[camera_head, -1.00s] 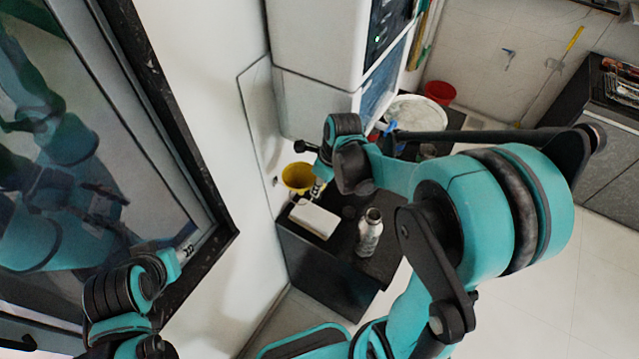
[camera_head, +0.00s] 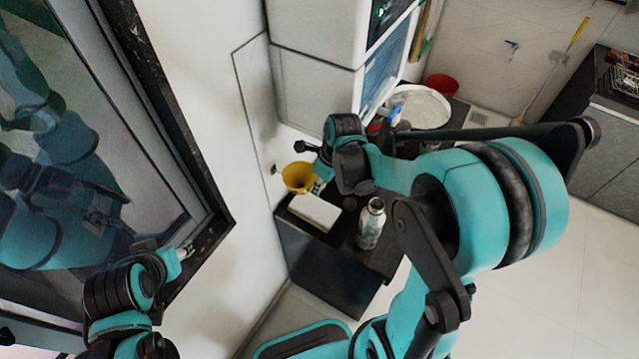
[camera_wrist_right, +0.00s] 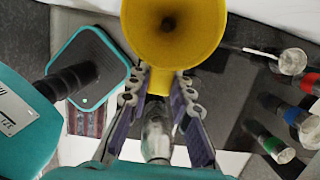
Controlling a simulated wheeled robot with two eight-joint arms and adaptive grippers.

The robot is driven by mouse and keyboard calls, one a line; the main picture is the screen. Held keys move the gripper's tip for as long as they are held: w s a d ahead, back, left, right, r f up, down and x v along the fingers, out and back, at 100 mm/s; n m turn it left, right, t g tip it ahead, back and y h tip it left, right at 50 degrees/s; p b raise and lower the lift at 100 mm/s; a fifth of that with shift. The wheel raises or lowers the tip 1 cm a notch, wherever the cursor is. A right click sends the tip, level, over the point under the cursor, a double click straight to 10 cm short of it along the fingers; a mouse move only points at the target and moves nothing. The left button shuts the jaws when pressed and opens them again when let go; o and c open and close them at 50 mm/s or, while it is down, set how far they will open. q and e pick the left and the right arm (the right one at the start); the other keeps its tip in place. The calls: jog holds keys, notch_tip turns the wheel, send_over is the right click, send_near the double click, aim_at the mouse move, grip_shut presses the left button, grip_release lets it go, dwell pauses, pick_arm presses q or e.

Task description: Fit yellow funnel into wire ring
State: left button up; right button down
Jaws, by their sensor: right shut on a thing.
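The yellow funnel (camera_head: 298,178) is by the white wall, above the back edge of the dark counter. My right gripper (camera_head: 319,186) is shut on it. In the right wrist view the fingers (camera_wrist_right: 160,78) close around the narrow lower part of the funnel (camera_wrist_right: 172,50), and its wide mouth faces the camera. I cannot make out the wire ring clearly; a small dark fitting (camera_head: 274,170) shows on the wall left of the funnel. My left gripper (camera_head: 184,252) is at the lower left by the dark window frame, far from the funnel; its jaw state is unclear.
A white box (camera_head: 315,211) lies on the dark counter (camera_head: 335,270) just below the funnel. A silver bottle (camera_head: 371,223) stands to its right. Behind my right arm are a white basin (camera_head: 425,106) and a red bucket (camera_head: 442,86). A tall white appliance (camera_head: 315,80) stands behind.

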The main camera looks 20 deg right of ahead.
jog(key=c, duration=1.3)
grip_release()
jog(key=shift+r, duration=0.1)
jog(key=v, duration=1.2)
jog(key=shift+a, duration=0.1)
